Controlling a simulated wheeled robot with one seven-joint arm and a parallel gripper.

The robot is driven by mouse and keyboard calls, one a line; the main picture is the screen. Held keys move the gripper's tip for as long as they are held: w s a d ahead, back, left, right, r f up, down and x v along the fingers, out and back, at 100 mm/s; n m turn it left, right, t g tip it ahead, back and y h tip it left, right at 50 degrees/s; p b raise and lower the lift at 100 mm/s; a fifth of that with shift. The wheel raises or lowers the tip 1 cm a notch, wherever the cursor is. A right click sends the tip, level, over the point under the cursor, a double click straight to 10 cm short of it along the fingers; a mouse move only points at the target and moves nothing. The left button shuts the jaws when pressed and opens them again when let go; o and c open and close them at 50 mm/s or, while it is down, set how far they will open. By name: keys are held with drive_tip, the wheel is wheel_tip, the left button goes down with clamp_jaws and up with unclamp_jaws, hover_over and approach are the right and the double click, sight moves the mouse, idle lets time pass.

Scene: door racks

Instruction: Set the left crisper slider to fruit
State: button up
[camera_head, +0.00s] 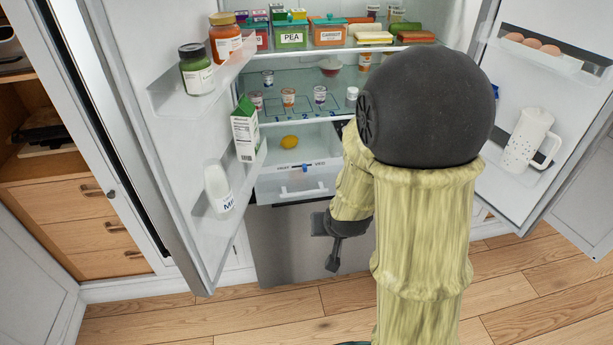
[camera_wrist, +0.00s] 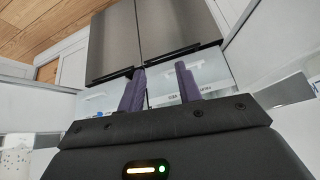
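The left crisper drawer (camera_head: 270,187) is the clear-fronted drawer below the lowest shelf in the open fridge. Its blue slider (camera_head: 305,168) sits on a white strip along the top front, near the middle of that strip. A lemon (camera_head: 290,142) shows behind the strip. My gripper (camera_head: 334,264) is below and right of the drawer, in front of the steel lower front, apart from the slider. In the wrist view my gripper (camera_wrist: 161,72) has its two purple fingers apart with nothing between them. The slider cannot be made out there.
Both fridge doors stand open. The left door holds jars (camera_head: 196,78), a carton (camera_head: 245,135) and a milk bottle (camera_head: 217,188). The right door holds eggs and a white pitcher (camera_head: 528,138). My arm hides the right part of the crisper area. The floor in front is clear.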

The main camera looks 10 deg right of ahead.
drive_tip(key=w+f+n+t+b, duration=0.1)
drive_tip(key=w+f+t+b, duration=0.3)
drive_tip(key=w+f+t, duration=0.3)
drive_tip(key=w+t, duration=0.4)
drive_tip(key=shift+w+a+f+n+t+b, duration=0.25)
drive_tip(key=shift+w+a+n+t+b, duration=0.05)
drive_tip(key=shift+a+n+b, duration=0.1)
drive_tip(key=shift+w, duration=0.1)
